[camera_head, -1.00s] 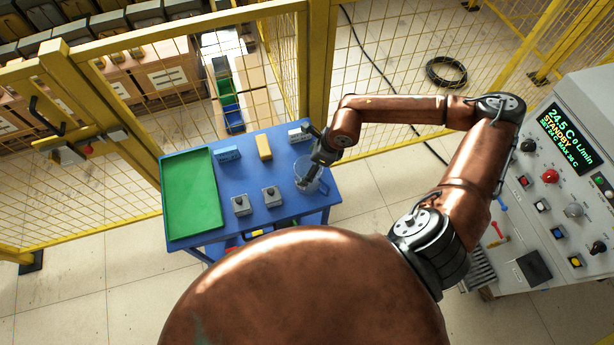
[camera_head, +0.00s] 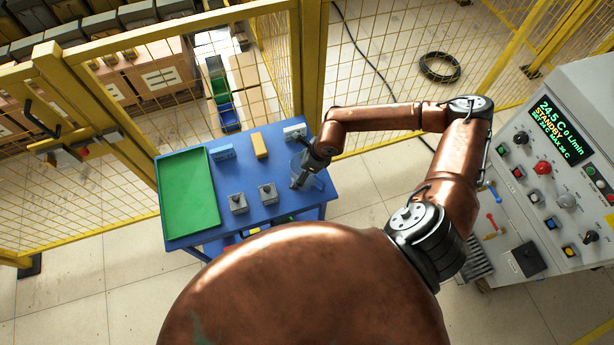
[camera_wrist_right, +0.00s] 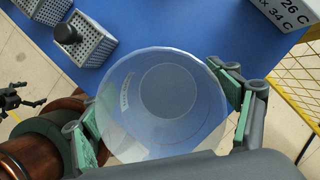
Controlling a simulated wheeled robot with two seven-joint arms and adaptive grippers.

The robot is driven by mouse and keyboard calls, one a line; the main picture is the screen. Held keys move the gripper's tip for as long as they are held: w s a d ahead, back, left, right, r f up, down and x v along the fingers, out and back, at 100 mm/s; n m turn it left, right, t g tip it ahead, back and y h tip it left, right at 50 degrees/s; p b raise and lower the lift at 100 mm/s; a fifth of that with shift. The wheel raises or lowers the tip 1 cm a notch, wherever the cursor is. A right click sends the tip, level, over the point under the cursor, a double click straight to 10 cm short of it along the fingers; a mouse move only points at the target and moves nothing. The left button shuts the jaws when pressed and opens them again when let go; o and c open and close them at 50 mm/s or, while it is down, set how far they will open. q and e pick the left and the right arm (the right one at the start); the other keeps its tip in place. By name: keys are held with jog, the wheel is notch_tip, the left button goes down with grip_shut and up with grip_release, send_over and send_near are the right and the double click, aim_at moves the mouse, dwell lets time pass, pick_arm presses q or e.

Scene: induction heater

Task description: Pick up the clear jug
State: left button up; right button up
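The clear jug (camera_head: 318,182) stands at the right end of the blue table (camera_head: 285,212), partly hidden by my right gripper (camera_head: 303,172). In the right wrist view I look down on the jug (camera_wrist_right: 165,95), with its round base on the blue surface. The right gripper's green-padded fingers (camera_wrist_right: 165,105) are spread apart, one on each side of the jug and close to its wall. I cannot tell whether the pads touch it. The head view does not show my left gripper; a small dark jointed part (camera_wrist_right: 14,98) at the wrist view's left edge may be it.
A green tray (camera_head: 162,200), a blue block (camera_head: 222,153), a yellow block (camera_head: 259,145), two grey perforated boxes (camera_head: 238,204) and a white labelled block (camera_head: 294,132) share the table. Yellow mesh fencing (camera_head: 305,60) stands behind; a control console (camera_head: 530,205) is at right.

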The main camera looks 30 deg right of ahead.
jog(key=c, duration=1)
jog(key=shift+r, duration=0.7)
jog(key=s+r, duration=0.1)
jog(key=r, duration=0.1)
jog(key=s+d+r, duration=0.1)
jog(key=s+r, duration=0.1)
jog(key=r, duration=0.1)
jog(key=s+d+r, duration=0.1)
jog(key=s+r, duration=0.1)
jog(key=r, duration=0.1)
jog(key=shift+s+d, duration=0.15)
jog(key=shift+s, duration=0.05)
jog(key=s+d+r, duration=0.1)
jog(key=s, duration=0.1)
jog(key=s+r, duration=0.1)
jog(key=s, duration=0.2)
jog(key=s+d+r, duration=0.1)
jog(key=s, duration=0.1)
jog(key=shift+s+d+r, duration=0.3)
jog(key=shift+d+r, duration=0.05)
